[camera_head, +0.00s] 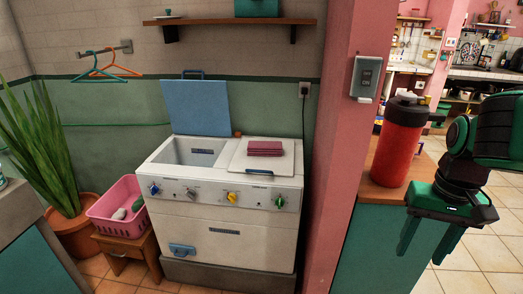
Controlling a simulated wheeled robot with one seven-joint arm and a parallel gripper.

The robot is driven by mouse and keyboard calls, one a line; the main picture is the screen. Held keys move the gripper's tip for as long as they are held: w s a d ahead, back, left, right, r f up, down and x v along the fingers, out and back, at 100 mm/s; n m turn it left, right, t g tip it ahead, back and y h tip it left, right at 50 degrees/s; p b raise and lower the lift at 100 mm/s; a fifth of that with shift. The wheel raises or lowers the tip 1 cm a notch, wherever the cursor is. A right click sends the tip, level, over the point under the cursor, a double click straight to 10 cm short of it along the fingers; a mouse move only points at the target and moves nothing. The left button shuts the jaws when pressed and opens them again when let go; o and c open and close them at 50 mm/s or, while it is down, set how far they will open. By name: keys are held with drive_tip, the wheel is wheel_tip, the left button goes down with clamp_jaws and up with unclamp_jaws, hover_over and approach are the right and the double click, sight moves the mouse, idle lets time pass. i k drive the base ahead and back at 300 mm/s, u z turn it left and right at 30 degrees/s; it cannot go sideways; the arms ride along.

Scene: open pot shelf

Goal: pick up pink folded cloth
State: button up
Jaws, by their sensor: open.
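The pink folded cloth (264,148) is a small dark-pink stack. It lies flat on the closed right-hand lid of the white washing machine (226,236), near the back of the lid. My gripper (422,252) is at the right of the view, with two green fingers pointing down and spread apart, empty. It is well to the right of the cloth and nearer the camera, beside a teal counter. The whole top of the cloth shows; its underside is hidden.
A pink pillar (338,130) stands between the machine and my arm. A red bottle with a black lid (397,145) stands on the counter (372,192) close to my gripper. The machine's blue left lid (196,107) is raised. A pink basket (118,208) sits on a stool at left.

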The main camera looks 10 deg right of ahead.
sight(255, 148)
drive_tip(key=u, duration=1.75)
drive_tip(key=i, duration=0.85)
drive_tip(key=z, duration=1.4)
drive_tip(key=i, duration=1)
